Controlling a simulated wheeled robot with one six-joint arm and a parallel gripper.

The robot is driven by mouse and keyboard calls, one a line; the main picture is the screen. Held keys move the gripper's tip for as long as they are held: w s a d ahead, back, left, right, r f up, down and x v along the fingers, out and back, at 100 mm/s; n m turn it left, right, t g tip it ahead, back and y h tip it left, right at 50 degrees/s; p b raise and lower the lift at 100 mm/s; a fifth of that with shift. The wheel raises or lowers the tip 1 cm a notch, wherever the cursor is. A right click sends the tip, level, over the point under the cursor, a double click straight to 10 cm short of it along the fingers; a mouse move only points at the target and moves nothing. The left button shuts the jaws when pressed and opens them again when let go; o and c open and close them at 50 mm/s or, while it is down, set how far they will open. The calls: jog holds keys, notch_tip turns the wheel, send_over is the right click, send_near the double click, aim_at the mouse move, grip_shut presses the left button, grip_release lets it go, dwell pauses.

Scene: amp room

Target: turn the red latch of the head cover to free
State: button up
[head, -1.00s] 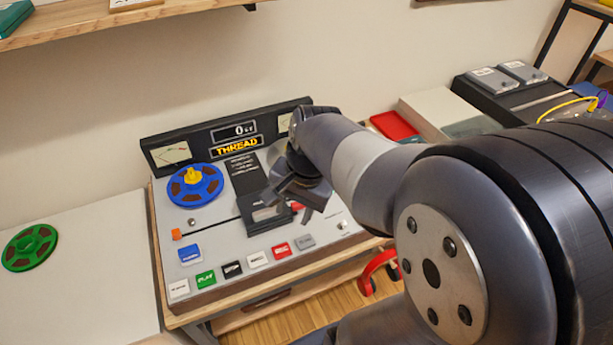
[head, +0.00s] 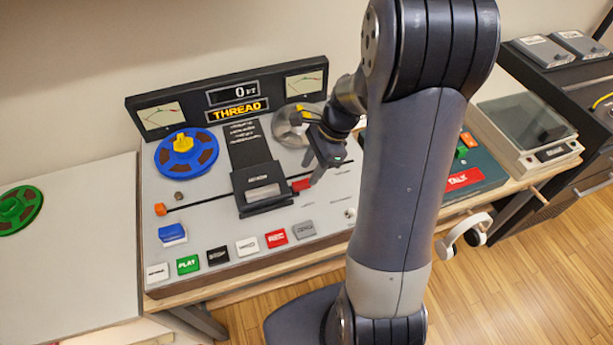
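The tape deck (head: 215,225) stands on the bench with its display reading "THREAD" and 0 FT. The black head cover (head: 262,188) sits mid-deck. The red latch (head: 301,184) shows at the right side of the cover, partly hidden by my gripper. My gripper (head: 318,170) is just right of and above the latch, pointing down. One finger shows clearly; the other and the gap between them are hard to make out. I cannot tell whether it touches the latch.
A blue reel (head: 187,153) sits at the deck's left and a grey reel (head: 298,125) behind my gripper. Several push buttons line the front. A teal box with a red TALK key (head: 464,180) and headphones (head: 462,232) are at the right. A green reel (head: 18,206) lies far left.

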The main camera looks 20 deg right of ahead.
aim_at(304, 181)
jog(key=shift+x, duration=2)
jog(key=shift+c, duration=0.3)
grip_shut()
